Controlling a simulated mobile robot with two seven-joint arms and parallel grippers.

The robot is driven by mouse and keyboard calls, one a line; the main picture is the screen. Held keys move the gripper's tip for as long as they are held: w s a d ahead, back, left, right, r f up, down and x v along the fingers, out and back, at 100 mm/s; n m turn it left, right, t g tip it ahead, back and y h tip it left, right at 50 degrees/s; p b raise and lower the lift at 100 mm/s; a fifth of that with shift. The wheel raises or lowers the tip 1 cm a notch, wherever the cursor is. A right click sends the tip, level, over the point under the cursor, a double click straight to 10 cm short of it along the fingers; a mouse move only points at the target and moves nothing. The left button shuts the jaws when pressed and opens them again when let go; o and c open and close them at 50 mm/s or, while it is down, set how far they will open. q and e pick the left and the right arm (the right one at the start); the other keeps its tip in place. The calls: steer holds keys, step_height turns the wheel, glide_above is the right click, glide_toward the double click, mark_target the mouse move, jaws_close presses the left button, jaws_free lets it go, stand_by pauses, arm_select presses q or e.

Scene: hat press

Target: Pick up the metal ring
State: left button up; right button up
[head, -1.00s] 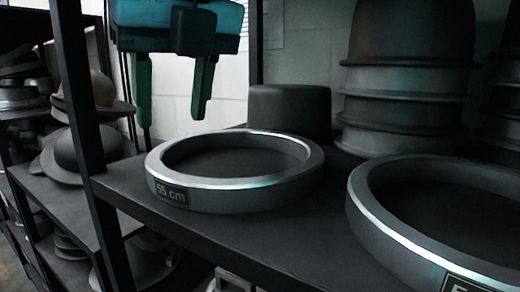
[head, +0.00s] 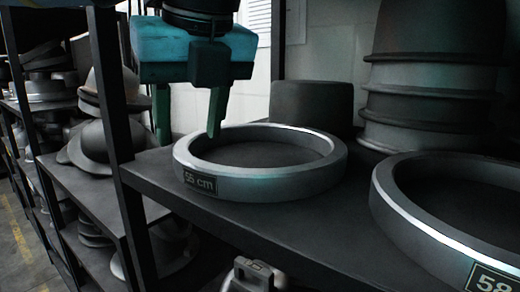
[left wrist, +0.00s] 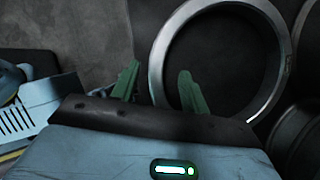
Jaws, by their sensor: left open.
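A grey metal ring labelled 55 cm (head: 275,188) lies flat on a dark shelf (head: 290,222), near its left end. It also shows in the left wrist view (left wrist: 281,50). My left gripper (head: 188,138) is open and empty at the ring's back left, fingers pointing down. One fingertip appears at or just above the ring's back left rim; the other is left of the ring. In the left wrist view the open fingers (left wrist: 158,68) appear on either side of the near rim. Contact cannot be told. My right gripper is not in view.
A second ring labelled 58 (head: 410,215) lies to the right. A dark round block (head: 311,105) and a stack of hat forms (head: 425,85) stand behind. A dark shelf post (head: 108,85) rises left of my gripper. Hat forms fill the shelves further left.

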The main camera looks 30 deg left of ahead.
mark_target(184, 155)
arm_select(q)
steer(key=x, duration=0.2)
steer(key=shift+s+a+f+p, duration=0.2)
steer(key=shift+a+f+p, duration=0.15)
steer(key=shift+w+a+f, duration=0.15)
steer(key=shift+f, duration=0.35)
jaws_close()
